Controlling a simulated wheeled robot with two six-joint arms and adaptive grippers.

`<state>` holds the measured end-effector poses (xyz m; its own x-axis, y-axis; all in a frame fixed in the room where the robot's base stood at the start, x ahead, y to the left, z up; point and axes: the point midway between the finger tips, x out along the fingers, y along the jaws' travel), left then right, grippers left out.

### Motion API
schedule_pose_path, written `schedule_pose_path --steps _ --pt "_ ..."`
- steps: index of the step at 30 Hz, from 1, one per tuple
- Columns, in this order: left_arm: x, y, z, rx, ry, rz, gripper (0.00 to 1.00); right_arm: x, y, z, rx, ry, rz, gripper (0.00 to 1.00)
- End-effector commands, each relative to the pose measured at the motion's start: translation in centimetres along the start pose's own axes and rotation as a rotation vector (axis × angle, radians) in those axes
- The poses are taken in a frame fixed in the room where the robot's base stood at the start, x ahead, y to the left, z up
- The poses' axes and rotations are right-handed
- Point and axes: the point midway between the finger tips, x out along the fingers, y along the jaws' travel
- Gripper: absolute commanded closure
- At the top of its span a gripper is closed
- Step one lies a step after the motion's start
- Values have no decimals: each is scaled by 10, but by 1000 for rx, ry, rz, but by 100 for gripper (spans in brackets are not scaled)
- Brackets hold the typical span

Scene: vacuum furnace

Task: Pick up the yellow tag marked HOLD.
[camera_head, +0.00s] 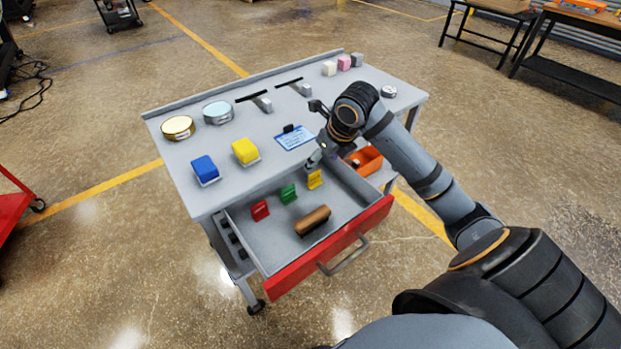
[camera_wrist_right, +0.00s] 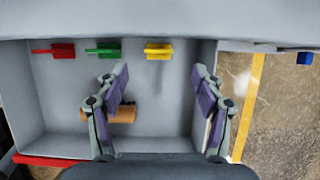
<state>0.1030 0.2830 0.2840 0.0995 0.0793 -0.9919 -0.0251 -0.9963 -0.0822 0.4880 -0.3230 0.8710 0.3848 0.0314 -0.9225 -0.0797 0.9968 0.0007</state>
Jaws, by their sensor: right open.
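The yellow tag (camera_head: 314,179) stands in the open drawer near its back wall, at the right end of a row with a green tag (camera_head: 288,193) and a red tag (camera_head: 261,210). Its lettering is too small to read. My right gripper (camera_head: 316,160) is above the back of the drawer, just above the yellow tag in the head view. In the right wrist view, the open, empty gripper (camera_wrist_right: 161,82) has the yellow tag (camera_wrist_right: 158,50) beyond its fingertips, between their lines and apart from them. My left gripper is not in view.
A brown cylindrical object (camera_head: 312,220) lies near the drawer's red front (camera_head: 335,250). An orange bin (camera_head: 368,160) is right of the drawer. The grey tabletop (camera_head: 225,155) holds a blue block (camera_head: 205,168), a yellow block (camera_head: 245,150), round tins and a blue-white card (camera_head: 294,138).

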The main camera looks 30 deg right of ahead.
Motion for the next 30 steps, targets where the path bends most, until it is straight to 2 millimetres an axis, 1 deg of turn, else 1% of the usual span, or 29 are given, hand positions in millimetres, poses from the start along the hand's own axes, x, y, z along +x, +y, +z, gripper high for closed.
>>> schedule_pose_path --steps 1,3,5,8,11,15,19,22,27,28,30 --pt "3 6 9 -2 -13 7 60 12 2 -1 3 2 6 32" --pt "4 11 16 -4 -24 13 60 22 1 -1 3 2 5 32" --pt "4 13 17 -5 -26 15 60 28 1 -1 3 2 3 32" --pt "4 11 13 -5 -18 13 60 32 0 -1 0 1 0 32" --pt "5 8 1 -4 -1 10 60 35 0 -1 1 2 0 32" --pt "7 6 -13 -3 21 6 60 59 3 -3 5 4 4 32" --pt "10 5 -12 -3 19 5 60 78 2 -2 3 1 2 32" --pt "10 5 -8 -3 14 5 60 84 2 -2 2 2 1 32" --pt "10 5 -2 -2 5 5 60 84 2 -2 1 1 -1 32" --pt "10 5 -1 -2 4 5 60 84 2 -2 1 1 -1 33" --pt "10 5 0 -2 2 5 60 84 2 -2 1 1 -1 43"
